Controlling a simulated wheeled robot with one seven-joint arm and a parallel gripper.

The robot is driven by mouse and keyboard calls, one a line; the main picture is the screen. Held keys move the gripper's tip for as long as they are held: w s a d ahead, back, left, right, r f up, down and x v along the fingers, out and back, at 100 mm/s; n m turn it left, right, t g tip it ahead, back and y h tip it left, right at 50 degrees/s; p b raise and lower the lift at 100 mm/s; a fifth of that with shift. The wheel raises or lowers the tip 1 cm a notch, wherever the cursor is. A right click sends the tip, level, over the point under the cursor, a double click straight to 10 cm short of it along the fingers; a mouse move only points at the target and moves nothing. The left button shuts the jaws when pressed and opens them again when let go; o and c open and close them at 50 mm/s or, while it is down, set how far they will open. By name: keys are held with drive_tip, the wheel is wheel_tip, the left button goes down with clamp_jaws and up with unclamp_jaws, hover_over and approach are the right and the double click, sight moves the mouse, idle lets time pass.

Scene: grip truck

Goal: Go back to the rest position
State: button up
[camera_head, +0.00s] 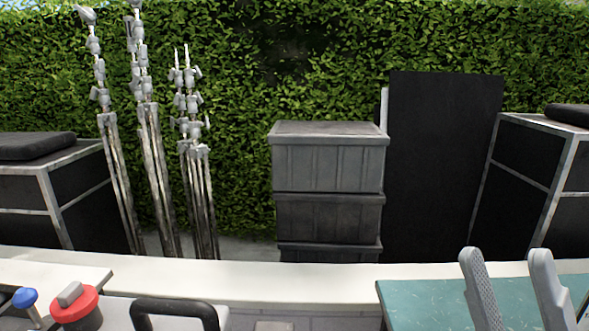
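My gripper (506,256) shows at the bottom right as two grey fingers with a clear gap between them. It is open, and nothing shows between the visible parts of the fingers. The fingers stand over a teal surface (420,300), and they point up in the picture. The rest of my arm is out of view.
A red knob (83,318), a blue knob (25,297) and a black handle (175,306) sit at the bottom left. Behind the white ledge (250,278) stand metal stands (155,160), stacked grey crates (328,165), a black panel (440,165) and black cases (545,165).

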drive_tip(key=s+d+f+m+t+h, duration=0.1)
drive_tip(key=s+d+f+m+h, duration=0.15)
drive_tip(key=f+m+h, duration=1.05)
drive_tip(key=s+d+f+m+t+h, duration=0.1)
drive_tip(key=s+d+f+m+h, duration=0.15)
drive_tip(key=f+m+h, duration=1.05)
drive_tip(key=s+a+f+m+g+y, duration=0.1)
drive_tip(key=s+f+m+g, duration=0.1)
drive_tip(key=s, duration=0.6)
drive_tip(key=s+a+f+m+g+y, duration=0.1)
drive_tip(key=s+f+g+y, duration=0.1)
drive_tip(key=s+f+g, duration=0.3)
drive_tip(key=s+f, duration=0.1)
drive_tip(key=s, duration=0.2)
drive_tip(key=shift+a+m+y, duration=0.3)
drive_tip(key=shift+a+m, duration=0.1)
